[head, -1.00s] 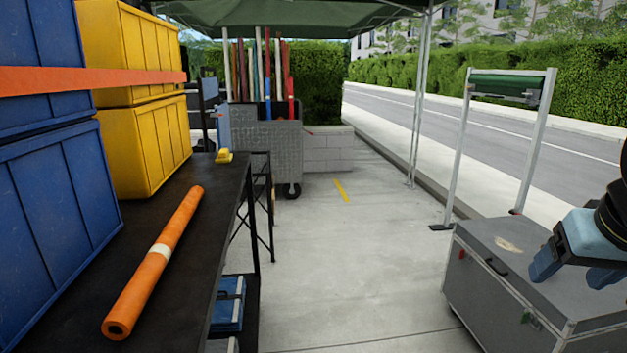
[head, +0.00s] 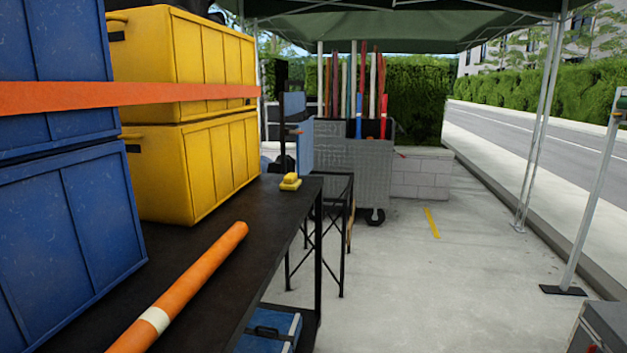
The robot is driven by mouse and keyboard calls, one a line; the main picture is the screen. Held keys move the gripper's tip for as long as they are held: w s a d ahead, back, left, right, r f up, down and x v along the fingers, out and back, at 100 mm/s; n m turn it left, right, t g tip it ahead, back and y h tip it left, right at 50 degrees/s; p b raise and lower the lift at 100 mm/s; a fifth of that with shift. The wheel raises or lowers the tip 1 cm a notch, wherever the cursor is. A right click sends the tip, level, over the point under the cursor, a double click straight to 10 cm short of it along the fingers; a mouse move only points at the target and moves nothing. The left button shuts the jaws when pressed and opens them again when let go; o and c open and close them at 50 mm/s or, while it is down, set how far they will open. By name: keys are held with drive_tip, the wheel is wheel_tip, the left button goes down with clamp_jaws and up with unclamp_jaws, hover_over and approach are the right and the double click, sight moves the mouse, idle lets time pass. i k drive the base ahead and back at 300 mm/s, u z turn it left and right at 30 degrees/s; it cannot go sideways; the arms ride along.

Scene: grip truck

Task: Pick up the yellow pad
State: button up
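A small yellow pad (head: 290,182) sits on the black tabletop (head: 262,212), near its far right corner. It is beyond the orange roll and just right of the yellow crates. A flat yellow strip (head: 432,223) also lies on the concrete floor, further off to the right. My gripper is out of the picture now.
Yellow crates (head: 222,165) and blue crates (head: 75,230) are stacked along the table's left side behind an orange strap (head: 150,95). An orange roll (head: 195,280) lies on the table. A grey cart (head: 375,170) holds upright poles. The concrete floor right of the table is open.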

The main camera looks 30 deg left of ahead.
sight(291, 182)
drive_tip(key=u, duration=0.15)
drive_tip(key=i, duration=1.15)
drive_tip(key=u, duration=0.5)
drive_tip(key=i, duration=1.05)
drive_tip(key=u, duration=0.6)
drive_tip(key=i, duration=1.15)
drive_tip(key=u, duration=0.3)
